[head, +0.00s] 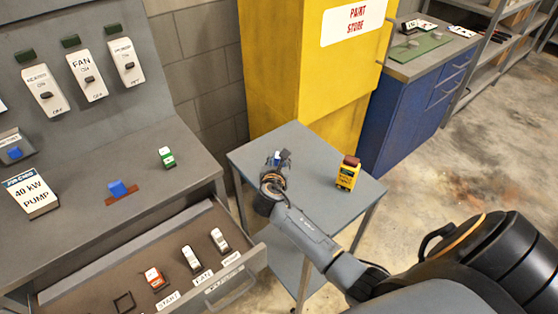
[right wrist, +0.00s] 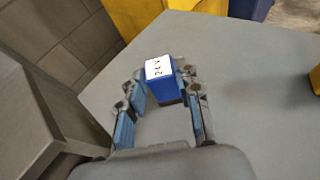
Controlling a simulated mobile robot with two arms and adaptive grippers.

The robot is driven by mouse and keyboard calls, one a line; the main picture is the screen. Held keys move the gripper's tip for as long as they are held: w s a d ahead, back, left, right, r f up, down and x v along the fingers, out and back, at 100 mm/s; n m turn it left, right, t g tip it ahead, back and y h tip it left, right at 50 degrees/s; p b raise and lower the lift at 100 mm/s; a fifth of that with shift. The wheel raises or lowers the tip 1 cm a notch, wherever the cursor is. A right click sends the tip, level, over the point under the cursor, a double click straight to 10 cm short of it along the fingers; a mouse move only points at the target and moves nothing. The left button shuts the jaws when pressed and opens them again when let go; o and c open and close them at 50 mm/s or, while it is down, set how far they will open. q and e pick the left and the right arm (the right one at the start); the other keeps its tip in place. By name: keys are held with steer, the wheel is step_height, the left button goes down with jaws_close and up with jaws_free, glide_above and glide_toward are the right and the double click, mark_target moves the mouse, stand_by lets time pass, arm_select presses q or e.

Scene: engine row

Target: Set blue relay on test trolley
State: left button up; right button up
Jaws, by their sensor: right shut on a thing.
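The blue relay (right wrist: 163,88), a small block with a white top marked 24V, is between the fingertips of my right gripper (right wrist: 162,92) in the right wrist view. In the head view my right gripper (head: 279,162) is over the left part of the grey test trolley (head: 312,149), shut on the relay, which is mostly hidden there. The trolley top also fills much of the right wrist view (right wrist: 250,95). The relay looks upright; I cannot tell whether its base touches the trolley top. My left gripper is not in view.
A yellow box with a dark red top (head: 348,173) stands on the trolley, right of my gripper. An open drawer (head: 120,262) and the grey bench (head: 95,205) are to the left. A yellow paint store cabinet (head: 300,60) stands behind. The trolley's front middle looks clear.

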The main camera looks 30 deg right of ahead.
steer(key=shift+f, duration=0.15)
steer(key=shift+f, duration=0.2)
steer(key=o, duration=1.2)
steer(key=shift+c, duration=0.2)
steer(key=shift+r, duration=0.1)
steer(key=shift+a+r, duration=0.1)
steer(key=shift+r, duration=0.05)
steer(key=v, duration=1.2)
steer(key=shift+b, duration=0.35)
